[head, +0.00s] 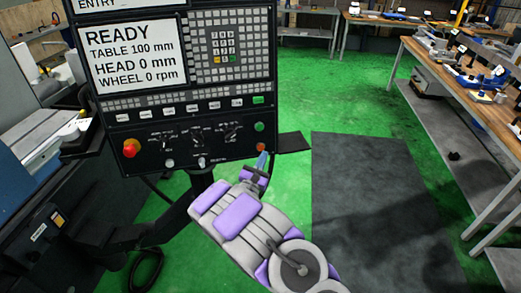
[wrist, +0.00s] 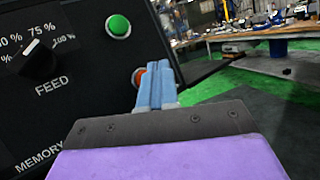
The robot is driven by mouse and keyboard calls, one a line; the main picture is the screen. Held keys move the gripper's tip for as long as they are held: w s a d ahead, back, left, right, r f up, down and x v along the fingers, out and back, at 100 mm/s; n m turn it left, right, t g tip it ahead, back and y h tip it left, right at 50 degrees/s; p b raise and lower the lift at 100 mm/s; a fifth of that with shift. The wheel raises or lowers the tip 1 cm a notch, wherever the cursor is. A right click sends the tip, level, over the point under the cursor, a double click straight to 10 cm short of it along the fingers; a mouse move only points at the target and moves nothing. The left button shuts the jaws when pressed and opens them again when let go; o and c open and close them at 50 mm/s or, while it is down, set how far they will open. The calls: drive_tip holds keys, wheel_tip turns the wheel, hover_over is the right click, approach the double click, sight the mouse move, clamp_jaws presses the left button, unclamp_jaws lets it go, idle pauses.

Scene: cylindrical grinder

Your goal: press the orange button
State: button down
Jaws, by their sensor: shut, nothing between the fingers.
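The orange button (head: 261,147) is at the lower right corner of the black control panel (head: 185,125), just below a green button (head: 260,127). In the wrist view the orange button (wrist: 139,77) is partly hidden behind my fingertips, and the green button (wrist: 118,26) is above it. My gripper (head: 262,160) is shut and empty, its blue fingers pointing up at the panel just below the orange button. In the wrist view the shut fingers (wrist: 155,75) overlap the button's right side. I cannot tell whether they touch it.
Several dials and white keys lie between. A feed dial (wrist: 38,58) is left of the button. A workbench (head: 470,80) stands at right, beyond a dark mat (head: 370,200) on green floor.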

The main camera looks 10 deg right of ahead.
drive_tip(key=shift+w+a+f, duration=0.1)
drive_tip(key=shift+w+f, duration=0.05)
drive_tip(key=shift+w, duration=0.9)
drive_tip(key=shift+w, duration=0.1)
idle(1.3)
drive_tip(key=shift+w+b, duration=0.25)
drive_tip(key=shift+b, duration=0.1)
drive_tip(key=shift+w+f, duration=0.1)
drive_tip(key=shift+w, duration=0.3)
idle(0.5)
drive_tip(key=shift+s, duration=0.15)
idle(0.3)
drive_tip(key=shift+s, duration=0.65)
